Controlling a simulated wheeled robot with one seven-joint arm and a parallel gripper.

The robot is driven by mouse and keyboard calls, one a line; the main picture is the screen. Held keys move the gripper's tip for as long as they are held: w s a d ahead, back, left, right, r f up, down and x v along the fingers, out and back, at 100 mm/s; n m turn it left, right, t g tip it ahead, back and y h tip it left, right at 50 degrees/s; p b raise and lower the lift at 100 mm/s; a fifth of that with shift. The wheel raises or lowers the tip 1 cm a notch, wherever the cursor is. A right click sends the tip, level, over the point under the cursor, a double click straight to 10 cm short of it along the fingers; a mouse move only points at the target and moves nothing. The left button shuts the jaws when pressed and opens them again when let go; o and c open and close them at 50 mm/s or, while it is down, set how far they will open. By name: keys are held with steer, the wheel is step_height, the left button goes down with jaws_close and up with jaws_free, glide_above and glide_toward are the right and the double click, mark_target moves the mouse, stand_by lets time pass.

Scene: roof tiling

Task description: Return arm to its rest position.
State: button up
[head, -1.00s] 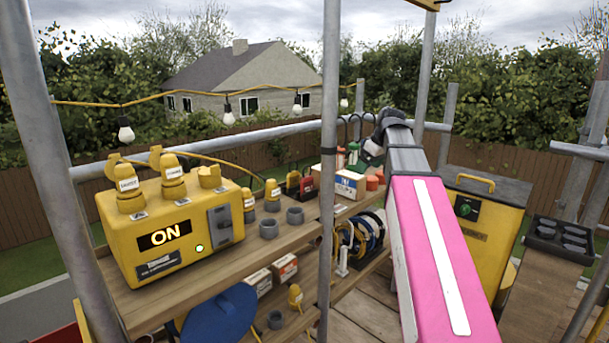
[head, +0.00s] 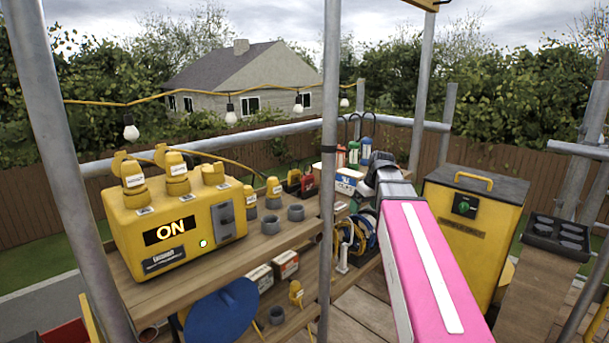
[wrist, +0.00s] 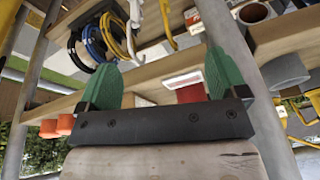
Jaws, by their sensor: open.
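My gripper shows in the wrist view (wrist: 160,82) with its two green fingers apart and nothing between them. Behind the fingers are shelf boards, a red item and hanging coils. In the head view my pink arm reaches forward past the right end of the shelf, and its dark far end is beside the bottles. The gripper fingers are hidden there.
A yellow power box (head: 180,222) reading ON stands on the wooden shelf (head: 262,248) at left. A scaffold pole (head: 329,150) rises in front of the shelf. A yellow cabinet (head: 470,225) and a dark tray (head: 556,237) stand right of my arm.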

steer(key=s+f+m, duration=0.2)
steer(key=s+f, duration=0.3)
steer(key=f, duration=0.4)
steer(key=s+a+f+m+g+h, duration=0.1)
steer(key=s+f+m, duration=0.1)
steer(key=s+f, duration=0.3)
steer(key=s+a+f+m+g+h, duration=0.1)
steer(key=s+f, duration=0.4)
steer(key=f, duration=0.8)
steer(key=shift+s+m, duration=0.25)
steer(key=shift+m, duration=0.15)
steer(key=shift+f, duration=0.1)
